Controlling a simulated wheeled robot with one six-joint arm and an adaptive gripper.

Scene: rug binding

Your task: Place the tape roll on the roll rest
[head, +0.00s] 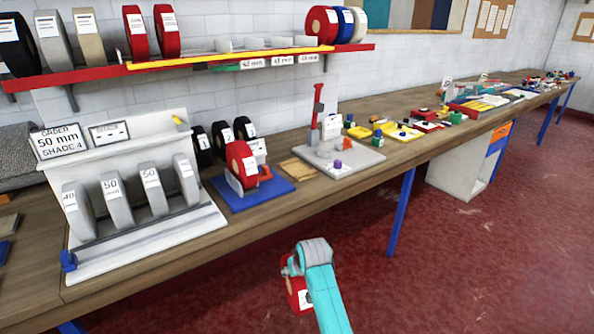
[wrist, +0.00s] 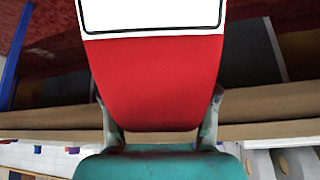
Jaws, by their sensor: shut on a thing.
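My gripper (head: 291,272) is out over the floor in front of the bench and shut on a red tape roll (head: 296,296) with a white label. In the wrist view the red tape roll (wrist: 155,85) fills the space between the two fingers (wrist: 158,135), its label at the top edge. No part is clearly marked as the roll rest. A blue base (head: 275,193) on the bench bears another red roll (head: 240,165). The shelf (head: 200,60) above has an empty stretch with low white dividers (head: 255,44) behind a yellow strip.
A white rack (head: 150,245) with several grey rolls stands on the bench (head: 240,235) at left. Black rolls (head: 222,135) stand behind the blue base. A grey plate (head: 350,165) with a red-handled device lies to its right. The red floor (head: 430,270) in front is clear.

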